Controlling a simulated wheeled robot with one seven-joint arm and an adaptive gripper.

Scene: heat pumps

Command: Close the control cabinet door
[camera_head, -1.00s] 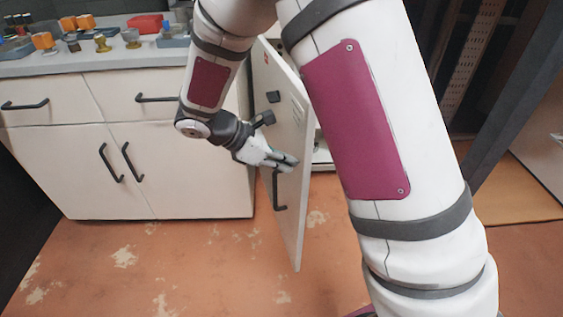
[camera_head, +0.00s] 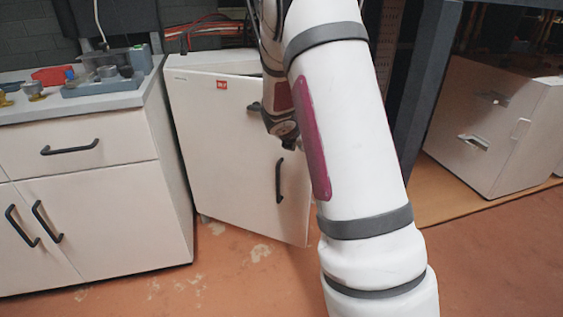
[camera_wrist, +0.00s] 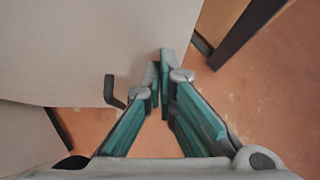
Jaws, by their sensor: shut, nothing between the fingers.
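The control cabinet door (camera_head: 225,135) is a pale panel with a red label and a dark vertical handle (camera_head: 280,180). In the head view its front faces me, and it stands at an angle, its lower right corner out toward me. How wide the gap behind it is, I cannot tell. In the wrist view the door (camera_wrist: 75,45) fills the upper left, with its handle (camera_wrist: 114,92) left of my fingertips. My gripper (camera_wrist: 163,65) is shut and empty, its tips at the door's edge; contact is unclear. In the head view my arm hides the fingers.
A drawer unit (camera_head: 100,190) with dark handles stands left of the cabinet, small parts on its top. A dark post (camera_head: 425,90) and a white box (camera_head: 490,125) are at the right. Worn orange floor (camera_head: 240,275) is clear in front.

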